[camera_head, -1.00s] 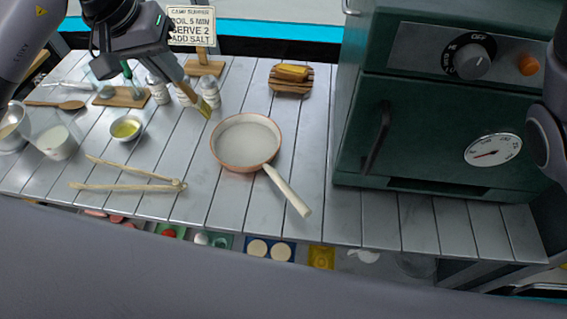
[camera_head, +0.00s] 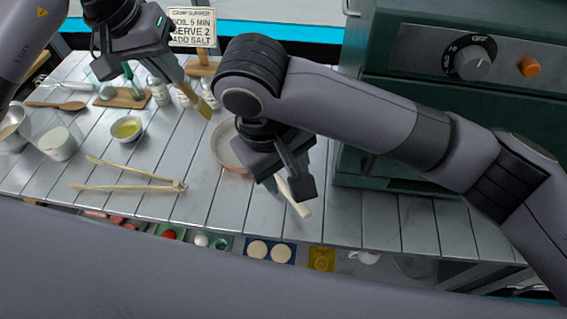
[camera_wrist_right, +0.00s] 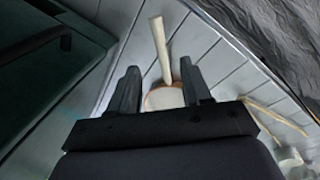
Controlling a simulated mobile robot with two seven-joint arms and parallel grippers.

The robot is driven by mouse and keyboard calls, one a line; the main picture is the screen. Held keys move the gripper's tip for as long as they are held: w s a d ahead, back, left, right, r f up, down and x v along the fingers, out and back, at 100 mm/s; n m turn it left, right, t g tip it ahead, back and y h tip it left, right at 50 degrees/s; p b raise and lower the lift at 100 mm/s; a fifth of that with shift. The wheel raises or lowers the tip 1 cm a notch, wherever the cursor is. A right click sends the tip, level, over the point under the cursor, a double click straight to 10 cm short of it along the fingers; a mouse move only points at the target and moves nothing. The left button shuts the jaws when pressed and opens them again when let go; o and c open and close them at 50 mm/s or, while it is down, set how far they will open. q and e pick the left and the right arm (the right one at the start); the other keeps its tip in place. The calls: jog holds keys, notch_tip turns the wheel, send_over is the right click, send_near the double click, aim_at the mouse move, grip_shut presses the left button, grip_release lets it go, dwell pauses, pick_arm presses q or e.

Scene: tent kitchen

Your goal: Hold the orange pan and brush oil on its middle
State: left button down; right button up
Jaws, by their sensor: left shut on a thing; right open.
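The orange-rimmed pan (camera_head: 228,150) lies on the slatted table, mostly hidden in the head view by my right arm. Its pale handle (camera_head: 301,206) points toward the table's front edge. In the right wrist view the pan (camera_wrist_right: 164,98) shows between the fingers, with its handle (camera_wrist_right: 160,50) beyond them. My right gripper (camera_head: 292,190) is open above the pan's handle side; the wrist view shows its fingers (camera_wrist_right: 160,90) apart. My left gripper (camera_head: 180,82) is shut on the brush (camera_head: 196,98), whose yellowish bristles point down to the right. The oil bowl (camera_head: 127,129) stands to the left.
Wooden tongs (camera_head: 130,180) lie left of the pan. A glass of white liquid (camera_head: 58,140) and shaker bottles (camera_head: 160,92) stand at the left. A green oven (camera_head: 400,55) fills the right side. Food compartments (camera_head: 270,250) sit below the table's front edge.

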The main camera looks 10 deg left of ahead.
jog(key=f, duration=0.3)
jog(key=w+d+f, duration=0.1)
jog(key=f, duration=0.7)
jog(key=shift+w+d+f, duration=0.25)
jog(key=shift+w+d, duration=0.05)
jog(key=shift+w, duration=0.05)
grip_shut()
pick_arm(q)
jog(key=shift+w+d+r, duration=1.35)
jog(key=shift+d+r, duration=0.1)
jog(key=shift+r, duration=0.2)
jog(key=shift+f, duration=2.45)
jog(key=shift+r, duration=0.15)
